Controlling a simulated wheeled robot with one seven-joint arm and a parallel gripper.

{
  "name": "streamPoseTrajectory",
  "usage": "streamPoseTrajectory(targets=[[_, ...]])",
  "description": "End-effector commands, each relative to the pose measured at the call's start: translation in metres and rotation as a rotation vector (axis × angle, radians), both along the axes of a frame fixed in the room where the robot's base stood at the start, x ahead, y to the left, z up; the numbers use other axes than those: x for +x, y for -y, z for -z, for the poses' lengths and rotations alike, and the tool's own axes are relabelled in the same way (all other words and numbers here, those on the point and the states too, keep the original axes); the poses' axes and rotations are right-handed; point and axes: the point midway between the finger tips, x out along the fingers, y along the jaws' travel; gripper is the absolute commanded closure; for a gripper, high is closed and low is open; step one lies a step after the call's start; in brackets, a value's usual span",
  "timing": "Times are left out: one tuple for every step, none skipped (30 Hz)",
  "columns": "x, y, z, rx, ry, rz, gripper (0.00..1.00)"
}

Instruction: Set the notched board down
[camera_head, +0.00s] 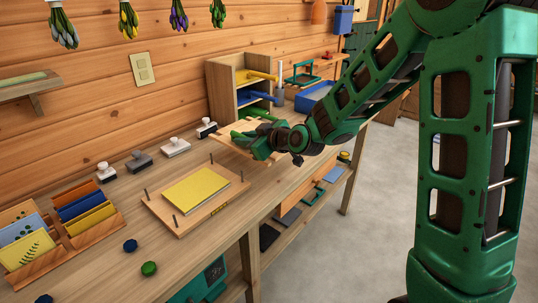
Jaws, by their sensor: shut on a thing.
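My gripper (250,130) is shut on the notched board (227,143), a flat pale wooden board. It holds the board over the back part of the workbench, beyond the wooden base. My green fingers and wrist cover much of the board, so its notches are hard to make out. I cannot tell whether the board touches the bench top. Nearer on the bench lies a wooden base (184,226) with thin upright dark posts near its corners and a yellow sheet (197,188) lying flat on it.
Several stamps with knobs (140,159) line the wall side. A wooden rack (75,240) of cards stands at the near left. Green (149,268) and blue (130,245) round knobs lie near the front edge. A wooden cubby (228,85) with yellow and blue tools stands behind the board.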

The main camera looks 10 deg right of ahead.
Motion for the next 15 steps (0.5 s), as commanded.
streamPoseTrajectory(targets=[[0.007,0.011,0.007,0.000,-0.003,0.007,1.00],[0.010,0.016,0.011,0.002,-0.004,0.007,1.00],[0.014,0.023,0.016,0.002,-0.004,0.008,1.00],[0.017,0.028,0.020,0.001,-0.003,0.007,1.00],[0.021,0.033,0.023,0.002,-0.003,0.007,1.00],[0.025,0.039,0.027,0.002,-0.003,0.006,1.00],[0.028,0.044,0.031,0.002,-0.003,0.006,1.00],[0.031,0.049,0.034,0.002,-0.003,0.006,1.00],[0.035,0.055,0.039,0.001,-0.002,0.006,1.00],[0.038,0.059,0.041,0.002,-0.002,0.007,1.00],[0.041,0.063,0.044,0.001,-0.002,0.006,1.00],[0.044,0.067,0.048,0.002,-0.002,0.005,1.00],[0.046,0.070,0.050,0.002,-0.002,0.004,1.00],[0.047,0.073,0.052,0.002,-0.001,0.003,1.00],[0.050,0.076,0.054,0.001,0.000,0.003,1.00]])
